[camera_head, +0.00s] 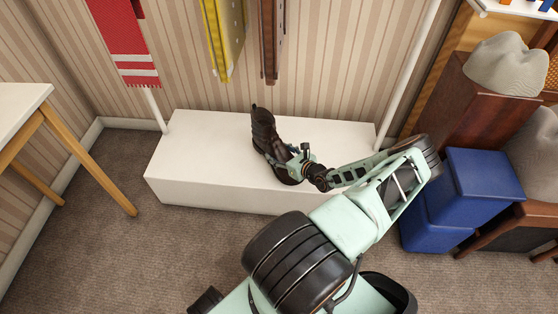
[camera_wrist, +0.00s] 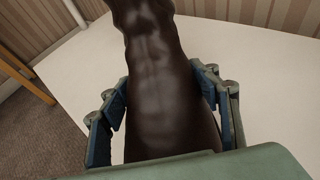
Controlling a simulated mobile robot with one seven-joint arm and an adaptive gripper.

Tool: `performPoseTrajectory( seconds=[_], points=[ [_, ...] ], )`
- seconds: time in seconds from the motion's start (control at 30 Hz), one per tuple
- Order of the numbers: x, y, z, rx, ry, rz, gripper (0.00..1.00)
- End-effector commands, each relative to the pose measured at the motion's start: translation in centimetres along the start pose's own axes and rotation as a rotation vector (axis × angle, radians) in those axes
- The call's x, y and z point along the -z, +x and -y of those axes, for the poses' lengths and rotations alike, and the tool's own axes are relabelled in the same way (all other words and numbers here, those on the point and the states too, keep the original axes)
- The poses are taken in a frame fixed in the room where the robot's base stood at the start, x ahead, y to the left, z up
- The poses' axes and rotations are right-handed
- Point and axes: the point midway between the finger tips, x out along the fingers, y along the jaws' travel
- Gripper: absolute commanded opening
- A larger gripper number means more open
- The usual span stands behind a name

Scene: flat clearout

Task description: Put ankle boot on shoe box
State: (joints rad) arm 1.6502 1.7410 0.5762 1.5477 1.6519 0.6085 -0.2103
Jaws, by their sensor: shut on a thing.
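The ankle boot (camera_head: 263,128) is dark brown and stands upright on, or just above, a long low white platform (camera_head: 205,155); I cannot tell if it touches. My gripper (camera_head: 285,163) is shut on the boot, with its fingers low around the foot part. In the wrist view the boot (camera_wrist: 158,65) fills the middle, with blue finger pads of my gripper (camera_wrist: 160,105) on both sides. No thing is plainly marked as a shoe box. Two blue boxes, an upper one (camera_head: 482,175) and a lower one (camera_head: 428,228), stand at the right and may include it.
A white-topped table (camera_head: 18,110) with wooden legs stands at the left. Wooden furniture and grey lumpy things (camera_head: 505,65) crowd the right. Carpet (camera_head: 110,240) is free at front left.

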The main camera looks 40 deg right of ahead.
Motion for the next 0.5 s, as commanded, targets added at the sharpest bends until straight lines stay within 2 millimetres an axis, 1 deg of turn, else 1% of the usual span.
performPoseTrajectory(
  seconds=[0.07, 0.17, 0.2, 0.3, 0.37, 0.5],
  points=[
    [0.2, 0.4, 0.3, 0.001, -0.002, 0.004, 0.12],
    [1.0, 1.2, 0.8, 0.002, -0.002, 0.004, 0.12],
    [1.7, 1.4, 0.7, 0.001, 0.0, 0.003, 0.12],
    [3.1, 1.9, 0.7, 0.001, -0.001, 0.004, 0.12],
    [3.4, 2.1, 0.7, 0.001, -0.001, 0.004, 0.12],
    [3.2, 2.0, 0.7, 0.001, -0.001, 0.005, 0.12]
  ],
)
